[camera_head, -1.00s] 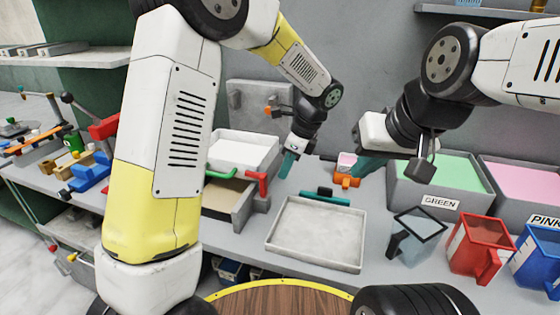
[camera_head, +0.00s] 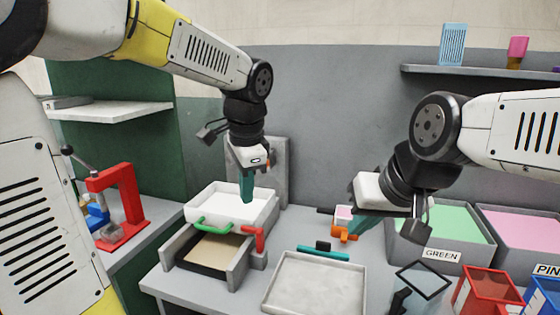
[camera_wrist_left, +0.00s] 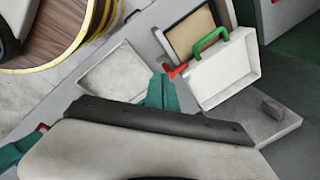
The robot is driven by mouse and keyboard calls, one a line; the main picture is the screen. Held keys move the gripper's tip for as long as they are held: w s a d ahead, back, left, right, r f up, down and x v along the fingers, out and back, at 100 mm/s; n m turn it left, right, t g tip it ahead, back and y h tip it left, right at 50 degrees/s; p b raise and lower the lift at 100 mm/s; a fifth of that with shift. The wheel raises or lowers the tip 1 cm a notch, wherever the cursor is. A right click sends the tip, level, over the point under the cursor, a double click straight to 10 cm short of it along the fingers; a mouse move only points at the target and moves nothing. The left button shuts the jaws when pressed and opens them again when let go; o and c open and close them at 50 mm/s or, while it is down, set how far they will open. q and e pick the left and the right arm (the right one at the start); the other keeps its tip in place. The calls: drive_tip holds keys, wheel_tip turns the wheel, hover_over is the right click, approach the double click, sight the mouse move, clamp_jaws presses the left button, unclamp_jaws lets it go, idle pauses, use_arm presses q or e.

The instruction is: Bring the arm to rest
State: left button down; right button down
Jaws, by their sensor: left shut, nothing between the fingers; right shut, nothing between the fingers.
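My left gripper (camera_head: 247,188) has teal fingers that are shut and empty. It hangs pointing down above the white tray with a green handle (camera_head: 240,207), which stands at the back of the table. In the left wrist view the teal fingertips (camera_wrist_left: 160,92) show near the white tray (camera_wrist_left: 225,72). My right gripper (camera_head: 352,228) is also shut and empty. Its teal fingers point down and left beside a small orange item with a pink top (camera_head: 342,216); I cannot tell whether they touch it.
A pale flat tray (camera_head: 318,285) lies at the table's front. Bins of green foam (camera_head: 455,222) and pink foam (camera_head: 520,228) stand at the right, with a red container (camera_head: 488,290) in front. A red press (camera_head: 125,205) stands at the left. A shelf (camera_head: 480,71) hangs at the upper right.

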use_arm(q)
drive_tip(key=s+a+n+t+h, duration=0.3)
drive_tip(key=s+a+n, duration=0.4)
drive_tip(key=s+n, duration=0.5)
drive_tip(key=shift+s+f+t, duration=0.15)
drive_tip(key=shift+t, duration=0.35)
